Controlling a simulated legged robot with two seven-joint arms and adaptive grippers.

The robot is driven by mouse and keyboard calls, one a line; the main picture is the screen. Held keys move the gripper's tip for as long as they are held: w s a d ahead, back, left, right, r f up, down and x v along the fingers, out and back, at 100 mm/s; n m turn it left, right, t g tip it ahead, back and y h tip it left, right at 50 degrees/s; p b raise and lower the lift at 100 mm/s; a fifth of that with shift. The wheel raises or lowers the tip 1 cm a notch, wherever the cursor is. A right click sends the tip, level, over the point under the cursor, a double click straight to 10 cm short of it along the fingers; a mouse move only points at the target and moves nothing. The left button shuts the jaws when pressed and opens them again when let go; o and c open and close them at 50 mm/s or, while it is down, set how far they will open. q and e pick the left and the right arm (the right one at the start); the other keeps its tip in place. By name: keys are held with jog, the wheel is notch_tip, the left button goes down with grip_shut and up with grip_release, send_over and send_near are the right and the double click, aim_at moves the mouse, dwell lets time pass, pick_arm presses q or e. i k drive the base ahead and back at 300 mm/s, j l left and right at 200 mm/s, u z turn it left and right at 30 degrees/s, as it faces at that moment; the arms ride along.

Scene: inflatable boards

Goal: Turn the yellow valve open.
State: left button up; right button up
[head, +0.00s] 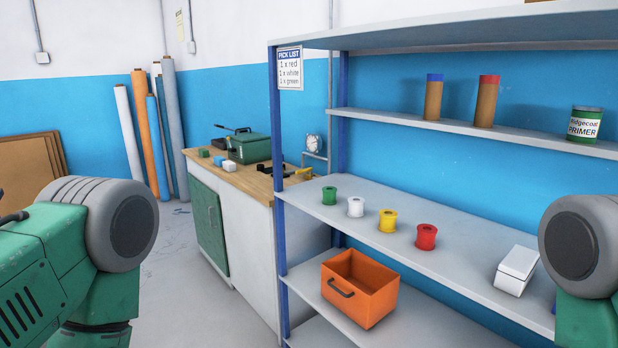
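I see no clear yellow valve in the head view. A small yellow-and-black item (299,173) lies at the near right end of the wooden-topped bench (247,178); I cannot tell what it is. A white round-faced dial (313,143) stands behind it, by grey pipe-like parts. A yellow spool (387,221) stands on the middle shelf between a white and a red spool. Parts of my two arms show at the left and right edges. Neither gripper is in view.
The shelf rack (440,270) fills the right side. It holds several spools, a white box (516,269) and, lower down, an orange bin (360,287). A green case (247,147) sits on the bench. Tall rolls (174,125) lean on the wall.

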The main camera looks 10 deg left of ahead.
aim_at(310, 169)
jog(key=i+j, duration=0.55)
jog(key=j, duration=0.2)
jog(key=i+j+z, duration=0.1)
jog(key=z, duration=0.25)
jog(key=i+j+z, duration=0.15)
jog(key=z, duration=0.2)
jog(key=j+z, duration=0.2)
jog(key=z, duration=0.2)
jog(key=i, duration=0.05)
